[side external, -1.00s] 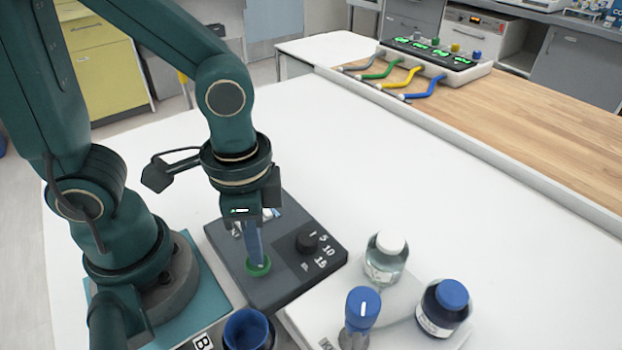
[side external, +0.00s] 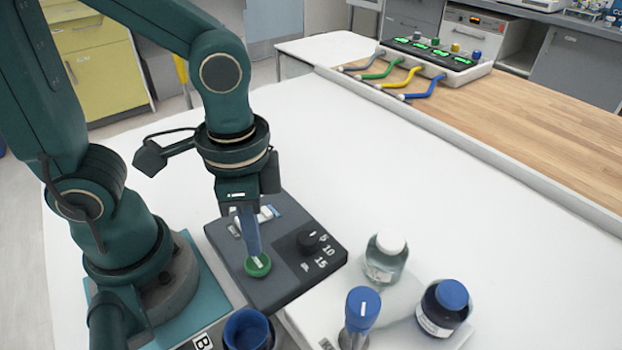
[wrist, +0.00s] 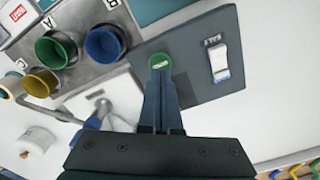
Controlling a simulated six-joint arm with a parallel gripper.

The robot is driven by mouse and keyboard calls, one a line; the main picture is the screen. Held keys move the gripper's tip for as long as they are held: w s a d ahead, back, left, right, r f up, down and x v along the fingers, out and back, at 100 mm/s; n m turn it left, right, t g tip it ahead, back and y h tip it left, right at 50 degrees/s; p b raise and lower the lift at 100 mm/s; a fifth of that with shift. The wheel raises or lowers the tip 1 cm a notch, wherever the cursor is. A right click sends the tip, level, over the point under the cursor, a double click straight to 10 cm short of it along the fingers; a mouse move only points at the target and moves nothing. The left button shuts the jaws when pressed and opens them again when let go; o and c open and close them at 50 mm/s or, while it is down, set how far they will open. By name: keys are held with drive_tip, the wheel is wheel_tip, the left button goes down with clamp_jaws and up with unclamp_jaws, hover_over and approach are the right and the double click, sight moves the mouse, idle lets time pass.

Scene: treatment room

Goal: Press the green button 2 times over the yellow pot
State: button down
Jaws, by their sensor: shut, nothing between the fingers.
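The green button (side external: 258,265) sits on a dark grey control box (side external: 285,280), and shows in the wrist view (wrist: 160,61). My gripper (side external: 255,254) is shut and empty, pointing down at the button. Its fingertips (wrist: 161,75) are at or just above the button's top; I cannot tell whether they touch. The yellow pot (wrist: 41,82) stands in a grey holder at the left of the wrist view, beside a green pot (wrist: 56,48) and a blue pot (wrist: 103,44). The yellow pot is not visible in the side view.
The box carries a black dial (side external: 308,241) and a white switch (wrist: 219,62). Right of it stand a white-capped bottle (side external: 386,258), a blue-capped bottle (side external: 443,306) and a blue-topped post (side external: 362,308). The white table is clear behind the box.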

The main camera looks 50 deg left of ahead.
drive_tip(key=shift+r, duration=2.45)
drive_tip(key=w+a+r+n+t, duration=0.2)
drive_tip(key=a+n+t, duration=0.3)
drive_tip(key=n, duration=0.1)
drive_tip(key=shift+a+r+t, duration=0.15)
drive_tip(key=shift+a+t, duration=0.15)
drive_tip(key=shift+a, duration=0.1)
